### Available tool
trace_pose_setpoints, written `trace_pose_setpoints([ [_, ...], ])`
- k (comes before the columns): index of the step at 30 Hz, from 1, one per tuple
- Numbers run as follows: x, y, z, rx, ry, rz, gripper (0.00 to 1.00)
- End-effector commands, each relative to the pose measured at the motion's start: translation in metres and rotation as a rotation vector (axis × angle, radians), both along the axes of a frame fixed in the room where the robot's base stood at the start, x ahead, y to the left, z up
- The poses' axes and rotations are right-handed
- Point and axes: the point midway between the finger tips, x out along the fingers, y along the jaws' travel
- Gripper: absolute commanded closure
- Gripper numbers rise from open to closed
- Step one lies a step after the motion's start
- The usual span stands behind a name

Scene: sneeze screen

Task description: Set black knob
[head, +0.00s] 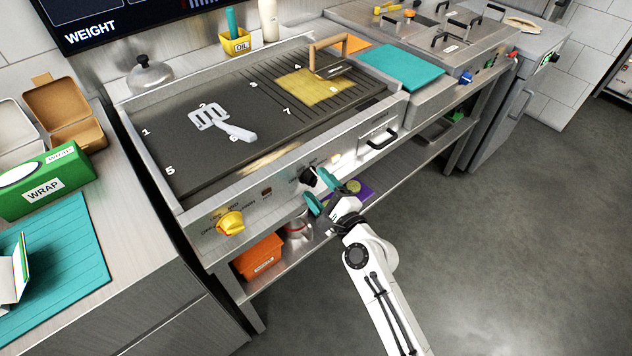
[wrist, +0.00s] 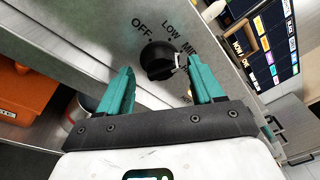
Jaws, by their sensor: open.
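The black knob (head: 307,176) is on the front panel of the griddle, right of the yellow knob. In the wrist view the black knob (wrist: 158,60) is a round dial with a pale mark on its right side. Labels OFF, LOW and MID show around it, and another label is partly hidden. My gripper (head: 318,190) has teal fingers and is open in front of the panel. In the wrist view my gripper (wrist: 160,85) has one finger on each side of the view, with the knob beyond and between the tips. I cannot tell whether a fingertip touches it.
A yellow knob (head: 230,222) sits on the same panel to the left. The griddle (head: 180,165) above carries a white spatula (head: 222,122) and a wooden-handled press (head: 330,66). An orange bin (head: 258,258) stands on the shelf below. Floor at right is clear.

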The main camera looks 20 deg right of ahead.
Motion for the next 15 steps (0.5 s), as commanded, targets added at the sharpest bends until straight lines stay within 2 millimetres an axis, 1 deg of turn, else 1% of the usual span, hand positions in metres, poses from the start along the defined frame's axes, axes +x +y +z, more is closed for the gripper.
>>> trace_pose_setpoints([
  [3,0.0101,0.0021,0.0003,0.0,0.0,0.0,0.34],
  [6,0.0135,0.0028,0.0,-0.001,0.0,0.0,0.34],
  [14,0.0142,0.0029,-0.0002,-0.001,0.0,0.0,0.34],
  [15,0.0142,0.0029,-0.0002,-0.001,0.0,0.0,0.37],
])
